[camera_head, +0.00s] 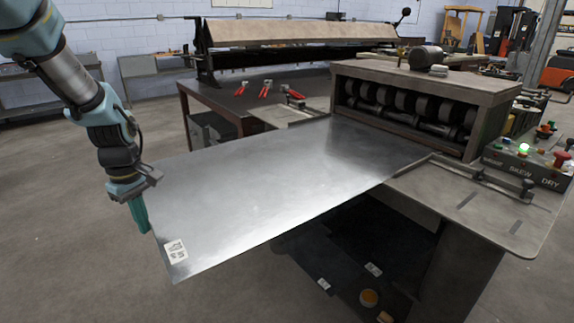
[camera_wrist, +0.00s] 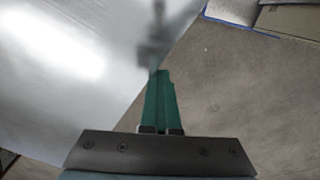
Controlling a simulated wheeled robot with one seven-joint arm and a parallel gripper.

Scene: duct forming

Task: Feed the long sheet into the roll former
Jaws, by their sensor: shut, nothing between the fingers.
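The long sheet (camera_head: 270,190) is a shiny flat metal panel with a white label (camera_head: 176,250) near its near-left corner. Its far end lies on the bed of the roll former (camera_head: 420,105), in front of the dark rollers, and its near end overhangs the bed. I cannot tell whether the far edge touches the rollers. My gripper (camera_head: 143,215), with green fingers, points down beside the sheet's left edge. In the wrist view the closed fingers (camera_wrist: 160,95) are at the sheet's edge, with the sheet (camera_wrist: 70,70) on the left and floor on the right. Nothing shows between them.
A control box (camera_head: 525,165) with a lit green light and a red button stands at the right. A guide rail (camera_head: 480,178) runs along the bed. A bench with red-handled tools (camera_head: 265,88) stands behind. Floor at the left is clear.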

